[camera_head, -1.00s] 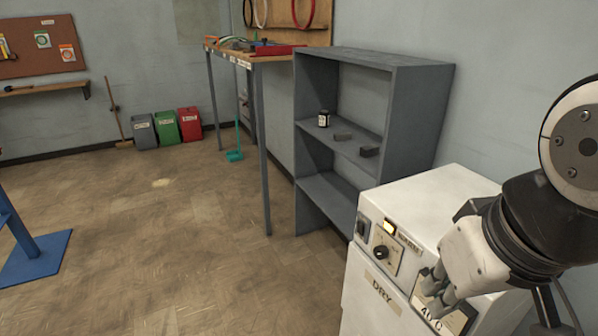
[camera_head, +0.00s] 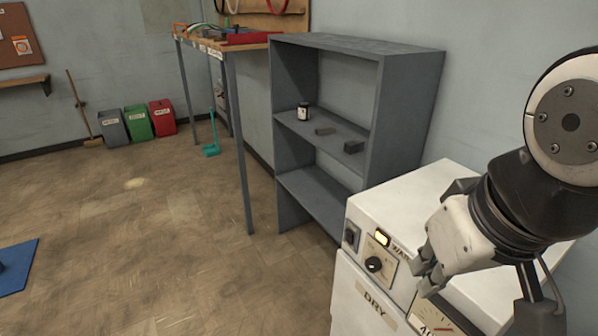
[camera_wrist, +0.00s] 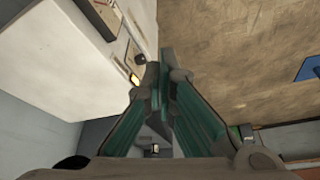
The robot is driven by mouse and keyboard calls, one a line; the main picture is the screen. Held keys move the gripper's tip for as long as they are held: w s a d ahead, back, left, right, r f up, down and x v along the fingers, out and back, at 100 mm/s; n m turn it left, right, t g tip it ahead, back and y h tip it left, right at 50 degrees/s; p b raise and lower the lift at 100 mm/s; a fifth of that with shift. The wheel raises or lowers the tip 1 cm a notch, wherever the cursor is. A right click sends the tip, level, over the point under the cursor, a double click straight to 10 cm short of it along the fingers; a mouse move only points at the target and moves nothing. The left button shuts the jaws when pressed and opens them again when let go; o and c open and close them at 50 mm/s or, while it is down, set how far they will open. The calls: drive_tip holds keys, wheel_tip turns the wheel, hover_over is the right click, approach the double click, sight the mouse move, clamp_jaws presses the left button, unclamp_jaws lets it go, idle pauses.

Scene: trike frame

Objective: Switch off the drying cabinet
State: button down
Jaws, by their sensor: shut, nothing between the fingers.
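The drying cabinet (camera_head: 352,300) is a white box at the lower right of the head view, with "DRY" on its front. Its top panel carries a dark rocker switch (camera_head: 351,236) at the left end, a glowing amber lamp (camera_head: 382,239), a black knob (camera_head: 374,264) and a dial gauge (camera_head: 432,318). My gripper (camera_head: 424,279) is shut and empty, in front of the panel, right of the knob and above the gauge. In the wrist view, the fingertips (camera_wrist: 158,70) are beside the cabinet (camera_wrist: 60,50) and close to the lit lamp (camera_wrist: 134,80). The switch's position is unclear.
A grey shelf unit (camera_head: 375,115) with a small jar (camera_head: 303,110) and dark blocks stands behind the cabinet. A workbench (camera_head: 245,42) and several bins (camera_head: 138,122) are farther back. The floor (camera_head: 150,240) left of the cabinet is clear.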

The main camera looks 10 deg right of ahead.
drive_tip(key=shift+w, duration=0.1)
drive_tip(key=w+f+n+g+h, duration=0.2)
drive_tip(key=w+f+n+h, duration=0.1)
drive_tip(key=w+n, duration=0.4)
drive_tip(key=w+f+n+g+h, duration=0.1)
drive_tip(key=w+f+n+h, duration=0.25)
drive_tip(key=w, duration=0.55)
drive_tip(key=w+a+f+n+t+h+b, duration=0.1)
drive_tip(key=w+a+f+n+t+h, duration=0.1)
drive_tip(key=w+a+f+n, duration=0.9)
wheel_tip(320, 180, down, 4)
drive_tip(key=shift+w+a+f+n+t+h, duration=0.1)
drive_tip(key=shift+w+a+n+t+h, duration=0.25)
drive_tip(key=shift+w+n+h, duration=0.2)
